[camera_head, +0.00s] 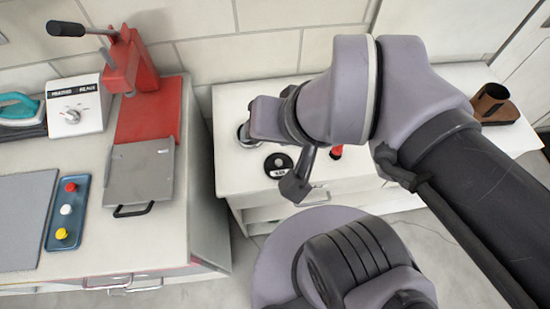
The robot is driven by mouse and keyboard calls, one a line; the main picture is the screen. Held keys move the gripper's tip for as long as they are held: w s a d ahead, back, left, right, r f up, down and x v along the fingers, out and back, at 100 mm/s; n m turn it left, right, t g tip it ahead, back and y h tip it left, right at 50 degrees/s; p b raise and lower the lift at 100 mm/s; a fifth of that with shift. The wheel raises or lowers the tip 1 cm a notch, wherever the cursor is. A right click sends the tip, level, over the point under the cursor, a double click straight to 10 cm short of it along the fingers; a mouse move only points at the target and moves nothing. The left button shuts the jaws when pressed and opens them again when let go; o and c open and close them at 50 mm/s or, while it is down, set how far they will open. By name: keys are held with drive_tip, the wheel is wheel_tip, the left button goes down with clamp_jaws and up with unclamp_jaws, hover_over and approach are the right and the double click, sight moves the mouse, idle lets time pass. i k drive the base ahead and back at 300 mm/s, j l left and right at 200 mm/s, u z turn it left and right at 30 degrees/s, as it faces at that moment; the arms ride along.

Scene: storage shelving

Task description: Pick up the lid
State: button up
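A round black disc with a white marking (279,166) lies flat on the white counter in the middle; it may be the lid, but I cannot tell for sure. A round metallic-looking item (246,136) lies further back and to its left, partly hidden by my gripper. My gripper (281,152) hangs over the counter around these two items. Its two fingers are spread apart, one at the upper left and one at the lower right, and nothing shows between them in its grasp. Its height above the disc is hard to judge.
The white counter (232,180) also bears a red item (336,152), partly hidden by my arm, and a brown-and-black holder (492,103) at right. A left bench holds a red press (130,65), a grey plate (140,175) and a blue button tray (66,212). A gap separates the benches.

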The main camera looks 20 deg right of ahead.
sight(276, 166)
drive_tip(key=l+u, duration=0.3)
drive_tip(key=u, duration=0.15)
drive_tip(key=l+u, duration=0.25)
drive_tip(key=u, duration=0.15)
drive_tip(key=k+l+u, duration=0.15)
drive_tip(key=u, duration=0.3)
drive_tip(key=l, duration=0.05)
